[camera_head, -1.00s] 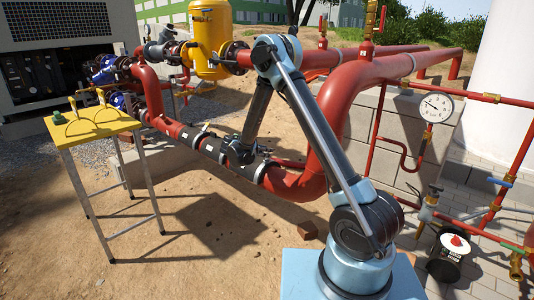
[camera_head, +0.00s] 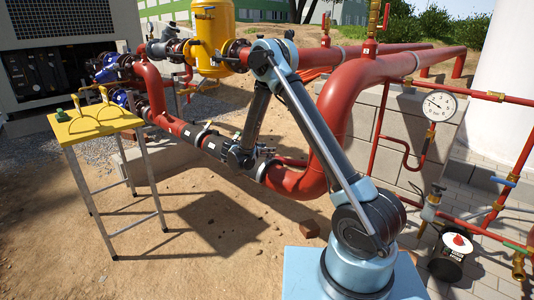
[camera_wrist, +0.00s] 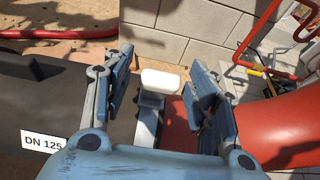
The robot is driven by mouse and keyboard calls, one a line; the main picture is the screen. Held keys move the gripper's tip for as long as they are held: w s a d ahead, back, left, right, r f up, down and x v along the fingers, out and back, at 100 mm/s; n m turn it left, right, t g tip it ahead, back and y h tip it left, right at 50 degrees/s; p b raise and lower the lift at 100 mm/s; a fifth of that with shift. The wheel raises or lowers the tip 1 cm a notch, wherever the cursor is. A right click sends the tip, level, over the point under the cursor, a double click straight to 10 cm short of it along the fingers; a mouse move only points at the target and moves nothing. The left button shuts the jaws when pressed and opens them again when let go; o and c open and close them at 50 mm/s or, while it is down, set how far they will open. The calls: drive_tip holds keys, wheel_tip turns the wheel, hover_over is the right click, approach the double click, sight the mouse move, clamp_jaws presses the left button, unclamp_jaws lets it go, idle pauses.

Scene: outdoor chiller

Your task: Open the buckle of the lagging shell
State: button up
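The black lagging shell (camera_head: 213,146) wraps the red pipe in the head view. In the wrist view its dark surface (camera_wrist: 55,100) lies at left with a "DN 125" label. A pale buckle lever (camera_wrist: 160,82) with a grey shank stands at the shell's end beside the red pipe. My gripper (camera_wrist: 160,92) is open, with one blue-grey finger left of the lever and one right of it. The lever shows in the gap, and I cannot tell whether a finger touches it. In the head view my gripper (camera_head: 239,156) is at the shell's right part, small and partly hidden.
A large red pipe bend (camera_head: 305,180) is right of the shell. A yellow table (camera_head: 95,122) with brass handles and a green item stands at left. Grey block walls (camera_head: 400,130) are behind. A gauge (camera_head: 438,105) and a black bucket (camera_head: 450,255) are at right. Sandy ground in front is mostly open.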

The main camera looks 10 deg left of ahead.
drive_tip(key=v, duration=1.2)
idle(0.3)
